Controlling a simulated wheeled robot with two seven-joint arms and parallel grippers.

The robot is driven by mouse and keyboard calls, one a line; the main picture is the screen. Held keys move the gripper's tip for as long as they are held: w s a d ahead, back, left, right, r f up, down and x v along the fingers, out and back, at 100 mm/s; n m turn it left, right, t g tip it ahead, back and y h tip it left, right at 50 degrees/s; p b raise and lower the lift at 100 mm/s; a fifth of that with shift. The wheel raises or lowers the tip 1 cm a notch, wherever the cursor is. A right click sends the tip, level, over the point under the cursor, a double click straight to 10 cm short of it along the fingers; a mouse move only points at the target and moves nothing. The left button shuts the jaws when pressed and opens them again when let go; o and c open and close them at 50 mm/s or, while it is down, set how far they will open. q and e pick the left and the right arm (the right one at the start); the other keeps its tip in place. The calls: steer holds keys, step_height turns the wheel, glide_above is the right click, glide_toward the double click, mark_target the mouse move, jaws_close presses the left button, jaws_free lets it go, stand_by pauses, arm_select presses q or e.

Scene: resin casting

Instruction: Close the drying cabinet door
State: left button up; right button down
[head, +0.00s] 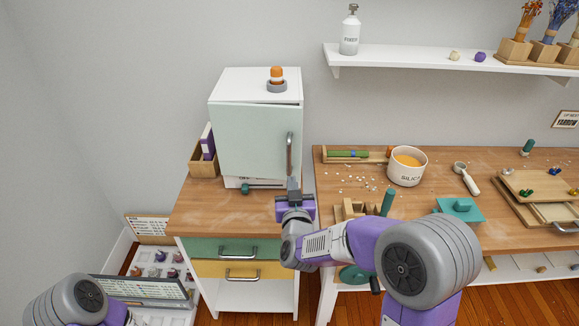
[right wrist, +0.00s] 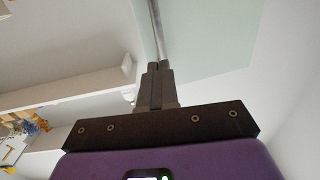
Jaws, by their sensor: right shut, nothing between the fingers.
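The drying cabinet (head: 245,82) is a white box with a pale green door (head: 250,140), standing on the wooden top of a drawer unit. The door's metal bar handle (head: 289,155) is upright near its right edge. The door stands close to the cabinet front; a thin dark line shows along its top right, and I cannot tell if it is fully flush. My right gripper (head: 292,184) is shut and empty, just below the handle's lower end. In the right wrist view its fingers (right wrist: 158,70) point at the handle (right wrist: 157,30); contact is unclear. My left gripper is out of frame.
An orange-capped item in a grey ring (head: 277,86) stands on the cabinet. A wooden box (head: 203,162) is left of it. A small green knob-like thing (head: 245,188) lies below the door. The workbench (head: 340,172) with a silicone cup (head: 407,168) is at the right.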

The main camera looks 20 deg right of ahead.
mark_target(289, 159)
steer(key=b+x, duration=0.1)
steer(key=x, duration=0.7)
steer(key=shift+w, duration=0.25)
